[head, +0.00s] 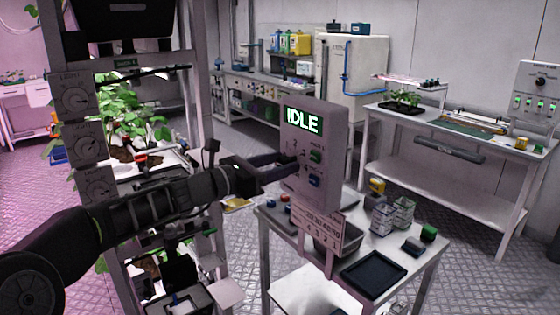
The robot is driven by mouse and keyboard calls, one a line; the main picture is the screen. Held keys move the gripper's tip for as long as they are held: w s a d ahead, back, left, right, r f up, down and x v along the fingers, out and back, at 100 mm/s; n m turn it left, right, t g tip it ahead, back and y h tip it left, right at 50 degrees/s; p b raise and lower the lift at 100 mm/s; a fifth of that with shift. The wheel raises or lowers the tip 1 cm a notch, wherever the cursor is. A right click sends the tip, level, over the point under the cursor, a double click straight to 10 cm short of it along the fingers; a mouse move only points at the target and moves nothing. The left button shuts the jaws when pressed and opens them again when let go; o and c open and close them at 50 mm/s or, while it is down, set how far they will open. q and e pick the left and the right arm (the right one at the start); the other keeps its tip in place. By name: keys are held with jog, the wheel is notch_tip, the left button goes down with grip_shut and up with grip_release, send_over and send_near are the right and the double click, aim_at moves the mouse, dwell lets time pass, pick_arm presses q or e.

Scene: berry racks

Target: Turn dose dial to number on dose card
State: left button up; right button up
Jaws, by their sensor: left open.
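A grey dosing box with a lit green "IDLE" display (302,120) stands upright at the near end of a small white table. Small numerals show on its face below the display, with a green button (316,156) and a blue button (314,181) at the right. My left gripper (288,166) is open, with its fingers at the left part of this face. The dose dial is hidden or too small to make out behind the fingers, and I cannot tell whether they touch it. A white card or label (322,231) with small print and numerals is mounted below the box. My right gripper is not in view.
The small table holds a dark tray (373,274), wire baskets (402,213) and small coloured blocks. A plant rack at the left carries several "LIGHT" dials (75,97) close to my left arm. A white bench (440,178) stands at the right, with open floor between.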

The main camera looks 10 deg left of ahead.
pick_arm(q)
grip_shut()
dwell(0.6)
